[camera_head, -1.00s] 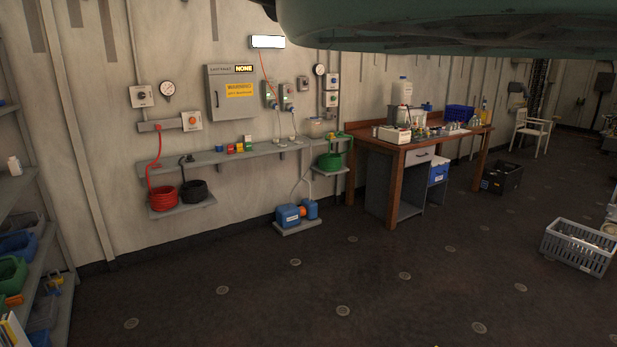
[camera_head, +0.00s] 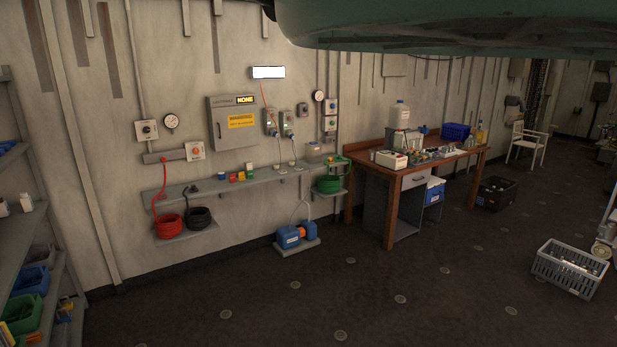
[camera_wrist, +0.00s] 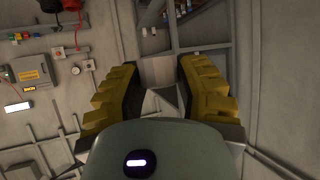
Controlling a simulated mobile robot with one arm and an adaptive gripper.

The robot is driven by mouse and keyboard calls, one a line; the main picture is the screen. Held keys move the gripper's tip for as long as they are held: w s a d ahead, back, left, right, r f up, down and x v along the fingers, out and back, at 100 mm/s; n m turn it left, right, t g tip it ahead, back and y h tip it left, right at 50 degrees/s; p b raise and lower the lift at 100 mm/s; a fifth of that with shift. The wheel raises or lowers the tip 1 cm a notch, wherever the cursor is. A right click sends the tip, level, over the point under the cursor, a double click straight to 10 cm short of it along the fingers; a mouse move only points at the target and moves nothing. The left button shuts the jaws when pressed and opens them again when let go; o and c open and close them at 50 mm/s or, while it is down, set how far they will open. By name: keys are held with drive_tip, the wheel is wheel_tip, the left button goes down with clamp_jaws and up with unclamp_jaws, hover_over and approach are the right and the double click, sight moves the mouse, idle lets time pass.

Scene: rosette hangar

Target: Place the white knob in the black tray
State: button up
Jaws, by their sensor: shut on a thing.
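My gripper (camera_wrist: 158,88) shows in the wrist view with two yellow-and-black fingers. It is shut on a pale piece (camera_wrist: 158,72) between the fingers, which fits the white knob, though its shape is hard to make out. The gripper does not show in the head view. I cannot pick out the black tray for certain. Small items crowd the wooden workbench (camera_head: 413,178) in the head view, too small to tell apart. A black crate (camera_head: 496,195) stands on the floor by the bench's right end.
A grey basket (camera_head: 569,272) stands on the floor at right. A shelf rack (camera_head: 50,262) with bins is at the left edge. A wall ledge (camera_head: 240,180) and blue containers (camera_head: 297,235) line the wall. The floor between is open.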

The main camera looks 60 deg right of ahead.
wheel_tip(320, 180, up, 12)
drive_tip(key=p, duration=1)
drive_tip(key=shift+f, duration=0.15)
drive_tip(key=s+a+f+n+g+y+b, duration=0.1)
drive_tip(key=a+f+n+y+b, duration=0.2)
drive_tip(key=a+f+b, duration=0.5)
drive_tip(key=s+a+f+n+g+y+b, duration=0.15)
drive_tip(key=a+f+b, duration=0.25)
drive_tip(key=f+b, duration=0.75)
drive_tip(key=a+f+n+y+b, duration=0.35)
drive_tip(key=a+f+b, duration=0.35)
drive_tip(key=f+b, duration=0.25)
drive_tip(key=s+a+f+n+g+y+b, duration=0.2)
drive_tip(key=a+f+b, duration=0.5)
drive_tip(key=f+b, duration=0.4)
drive_tip(key=s+a+f+n+g+y+b, duration=0.2)
drive_tip(key=s+a+f+n+g+b, duration=0.3)
drive_tip(key=f+b, duration=0.6)
drive_tip(key=shift+s+a+f+n+b, duration=0.4)
drive_tip(key=shift+s+a+b, duration=0.95)
drive_tip(key=shift+b, duration=0.25)
drive_tip(key=shift+r, duration=0.1)
